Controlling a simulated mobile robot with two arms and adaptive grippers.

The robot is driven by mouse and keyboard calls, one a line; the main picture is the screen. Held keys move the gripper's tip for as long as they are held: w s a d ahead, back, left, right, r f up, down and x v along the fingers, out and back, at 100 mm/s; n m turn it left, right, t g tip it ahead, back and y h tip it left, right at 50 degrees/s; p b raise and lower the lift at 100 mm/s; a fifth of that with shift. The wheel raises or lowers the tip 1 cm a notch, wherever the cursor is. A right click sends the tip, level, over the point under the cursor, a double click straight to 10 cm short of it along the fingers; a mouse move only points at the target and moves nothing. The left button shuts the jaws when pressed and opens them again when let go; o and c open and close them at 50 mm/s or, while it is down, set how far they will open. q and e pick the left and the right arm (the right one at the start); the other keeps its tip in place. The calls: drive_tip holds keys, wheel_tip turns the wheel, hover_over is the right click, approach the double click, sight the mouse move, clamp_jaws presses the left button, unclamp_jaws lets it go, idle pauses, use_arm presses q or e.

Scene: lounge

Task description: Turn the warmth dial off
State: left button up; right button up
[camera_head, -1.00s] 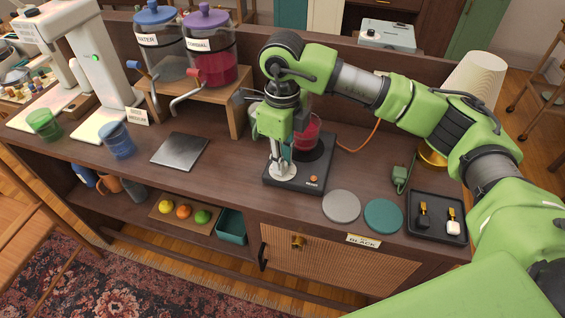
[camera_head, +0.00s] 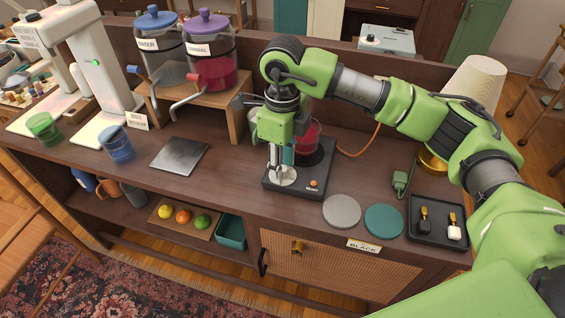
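A low black warmer (camera_head: 297,188) stands on the brown counter, with a glass of red drink (camera_head: 307,137) on its rear plate. A round silver dial (camera_head: 284,176) sits at its front left, and a small orange spot (camera_head: 314,183) is at its front right. My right gripper (camera_head: 280,170) points down at the silver dial, its fingertips at or just above it. The fingers overlap in this view, so their gap and any grip on the dial are hidden. The dial's marks are not readable. My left gripper is out of view.
Behind my gripper is a wooden stand (camera_head: 199,98) with two drink dispensers. Right of the warmer are a grey disc (camera_head: 342,211), a teal disc (camera_head: 384,221) and a black tray (camera_head: 439,233). An orange cord (camera_head: 362,147) runs behind. A metal plate (camera_head: 180,155) lies left.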

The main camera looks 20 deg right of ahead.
wheel_tip(320, 180, up, 12)
idle(0.5)
idle(0.3)
